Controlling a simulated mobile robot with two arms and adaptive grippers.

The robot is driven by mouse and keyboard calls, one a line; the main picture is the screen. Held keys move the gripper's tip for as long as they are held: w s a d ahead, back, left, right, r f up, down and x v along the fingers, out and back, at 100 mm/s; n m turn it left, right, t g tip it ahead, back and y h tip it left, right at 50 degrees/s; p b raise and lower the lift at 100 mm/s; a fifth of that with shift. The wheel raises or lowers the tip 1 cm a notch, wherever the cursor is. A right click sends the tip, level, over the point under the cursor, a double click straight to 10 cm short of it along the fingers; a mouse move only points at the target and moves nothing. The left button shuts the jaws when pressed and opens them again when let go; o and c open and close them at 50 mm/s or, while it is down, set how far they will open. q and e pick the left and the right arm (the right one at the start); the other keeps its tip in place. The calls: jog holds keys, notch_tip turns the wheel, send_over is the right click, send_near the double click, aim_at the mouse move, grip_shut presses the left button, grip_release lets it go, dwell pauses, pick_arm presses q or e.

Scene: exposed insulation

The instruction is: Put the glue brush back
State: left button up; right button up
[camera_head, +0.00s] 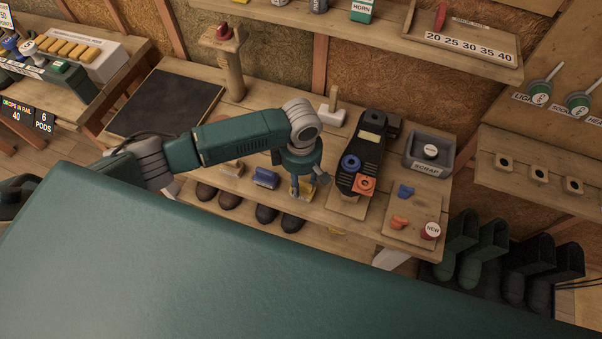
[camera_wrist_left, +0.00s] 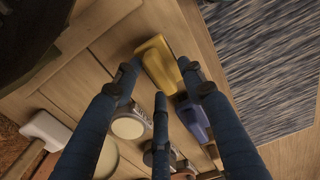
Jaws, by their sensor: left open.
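My left gripper (camera_head: 302,180) is open over the front of the middle workbench, with its fingers pointing down. In the left wrist view its three blue fingers (camera_wrist_left: 163,88) are spread and hold nothing. A yellow block (camera_wrist_left: 158,64) lies just beyond the fingertips, and a blue block (camera_wrist_left: 196,118) is beside it. A white block with a wooden handle (camera_head: 331,110) stands farther back on the bench; it also shows in the left wrist view (camera_wrist_left: 44,129). It may be the glue brush, but I cannot tell for sure. My right gripper is not in view.
A black device (camera_head: 370,145) with blue and orange parts stands right of my gripper. A grey scrap bin (camera_head: 428,153) and a small board (camera_head: 415,217) are farther right. A dark mat (camera_head: 165,103) lies left. Shoes (camera_head: 267,216) sit below the bench.

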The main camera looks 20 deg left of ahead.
aim_at(301, 181)
pick_arm(q)
notch_tip(301, 181, up, 12)
dwell(0.4)
jog(key=shift+d+f, duration=0.1)
dwell(0.3)
